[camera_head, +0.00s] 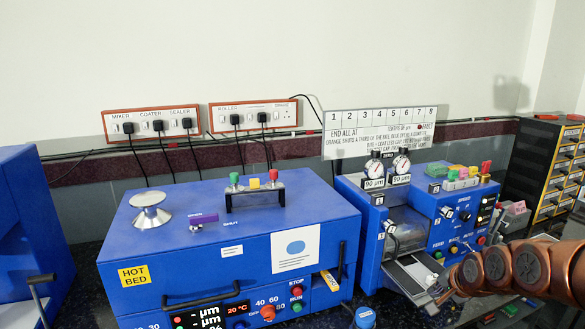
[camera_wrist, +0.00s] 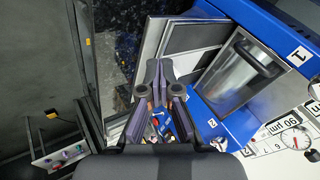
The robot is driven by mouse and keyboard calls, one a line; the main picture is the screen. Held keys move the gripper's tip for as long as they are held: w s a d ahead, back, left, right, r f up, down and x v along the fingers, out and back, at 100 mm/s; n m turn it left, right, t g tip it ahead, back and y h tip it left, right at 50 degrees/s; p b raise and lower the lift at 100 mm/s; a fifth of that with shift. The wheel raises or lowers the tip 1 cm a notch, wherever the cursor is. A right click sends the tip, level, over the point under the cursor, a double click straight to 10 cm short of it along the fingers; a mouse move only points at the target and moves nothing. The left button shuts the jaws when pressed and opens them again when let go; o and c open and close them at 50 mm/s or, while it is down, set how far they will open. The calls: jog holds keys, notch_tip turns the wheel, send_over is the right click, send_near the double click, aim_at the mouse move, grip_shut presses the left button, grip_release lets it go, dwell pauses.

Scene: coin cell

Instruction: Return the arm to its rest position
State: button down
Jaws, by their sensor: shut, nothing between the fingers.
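My copper-coloured arm (camera_head: 520,268) reaches in from the right edge of the head view, in front of the right blue machine. In the wrist view my gripper (camera_wrist: 159,76) is shut, with its fingertips together and nothing between them. It hangs in front of the right machine, near the tilted grey plates (camera_wrist: 190,50) and the steel roller (camera_wrist: 238,72). In the head view the far end of the arm is near the machine's sloping tray (camera_head: 415,276); the fingers are hard to make out there.
The blue hot bed machine (camera_head: 210,235) stands centre left, with the roller machine (camera_head: 440,215) to its right. A drawer cabinet (camera_head: 550,165) is at the far right. Small tools and parts lie on the dark bench (camera_head: 515,308) below the arm. Wall sockets (camera_head: 150,122) with cables hang behind.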

jog(key=s+a+r+n+g, duration=0.2)
jog(key=s+a+n+g, duration=0.3)
jog(key=s+a, duration=0.9)
jog(key=s+a+n+g, duration=0.2)
jog(key=s+a+n, duration=0.1)
jog(key=s, duration=0.8)
jog(key=s+a+n+g, duration=0.2)
jog(key=s+a+n, duration=0.1)
jog(key=s, duration=0.8)
jog(key=shift+s+a+r, duration=0.2)
jog(key=shift+a+r, duration=0.2)
jog(key=shift+r, duration=0.05)
